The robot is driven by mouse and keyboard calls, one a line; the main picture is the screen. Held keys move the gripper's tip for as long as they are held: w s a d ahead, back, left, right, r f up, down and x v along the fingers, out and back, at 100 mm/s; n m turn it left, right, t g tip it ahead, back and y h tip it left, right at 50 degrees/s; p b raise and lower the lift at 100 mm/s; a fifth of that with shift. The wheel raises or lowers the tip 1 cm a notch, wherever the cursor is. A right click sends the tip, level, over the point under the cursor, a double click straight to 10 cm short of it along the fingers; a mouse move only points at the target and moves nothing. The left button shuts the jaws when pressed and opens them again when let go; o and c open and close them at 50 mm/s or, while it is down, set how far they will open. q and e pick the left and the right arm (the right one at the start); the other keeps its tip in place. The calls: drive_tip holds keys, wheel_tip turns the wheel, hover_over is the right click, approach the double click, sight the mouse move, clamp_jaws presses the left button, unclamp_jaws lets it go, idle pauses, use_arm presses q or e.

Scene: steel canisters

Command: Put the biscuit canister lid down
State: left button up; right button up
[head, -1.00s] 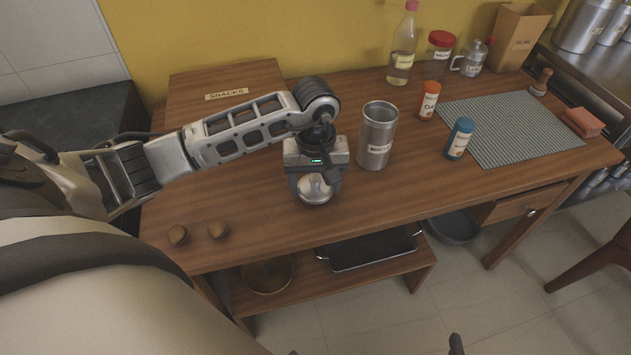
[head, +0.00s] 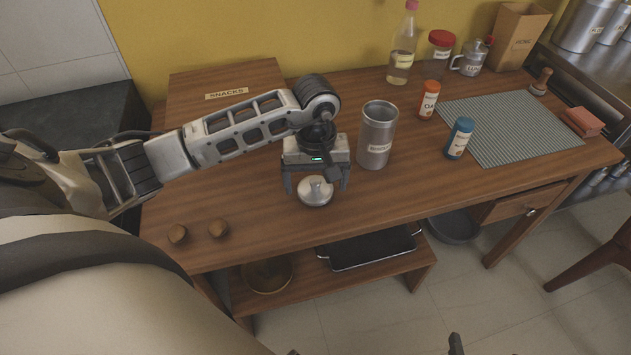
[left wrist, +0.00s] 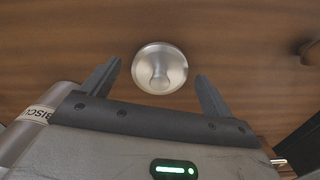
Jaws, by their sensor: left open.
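The steel lid (head: 315,192) with its knob lies on the wooden table, in front of and to the left of the open biscuit canister (head: 377,136). The lid also shows in the left wrist view (left wrist: 159,69), knob towards the camera. My left gripper (head: 316,184) is open, with its fingers apart on either side of the lid's back edge.
Two small brown knobs (head: 198,233) are at the table's front left. An orange jar (head: 428,100), a blue jar (head: 459,138) and a ribbed mat (head: 510,128) are to the right. A SNACKS box (head: 228,82) stands behind the arm. The table's front middle is clear.

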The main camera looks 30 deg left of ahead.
sight(316, 182)
use_arm(q)
wheel_tip(316, 182, up, 11)
idle(0.3)
idle(0.5)
